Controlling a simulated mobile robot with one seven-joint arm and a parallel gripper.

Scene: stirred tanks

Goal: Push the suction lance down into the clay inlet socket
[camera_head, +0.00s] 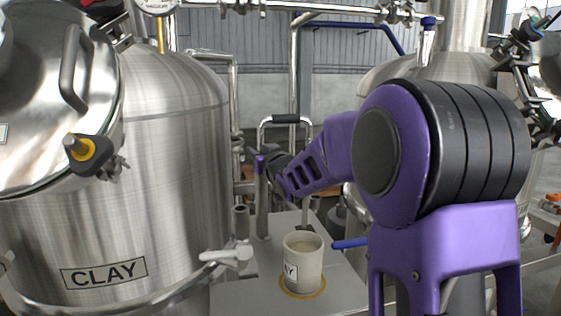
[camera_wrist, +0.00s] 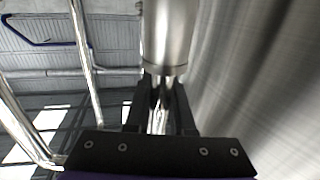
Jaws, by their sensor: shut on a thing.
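My gripper (camera_head: 272,162) is at the middle of the head view, by the right side of the clay tank (camera_head: 165,170). In the wrist view, my gripper (camera_wrist: 160,88) is shut on a thin shiny shaft under a wider steel cylinder (camera_wrist: 168,38), which I take as the suction lance. In the head view, a slim grey upright (camera_head: 262,212) stands below the gripper; I cannot tell whether it is lance or fixed post. A short dark-topped tube (camera_head: 241,222) beside it may be the clay inlet socket. The lance's lower end cannot be made out.
An open cup (camera_head: 303,268) labelled for clay stands on a grey platform (camera_head: 245,295) in front. A white valve handle (camera_head: 230,255) is left of it and a blue lever (camera_head: 350,243) right. A frame with a black grip (camera_head: 286,119) rises behind my gripper.

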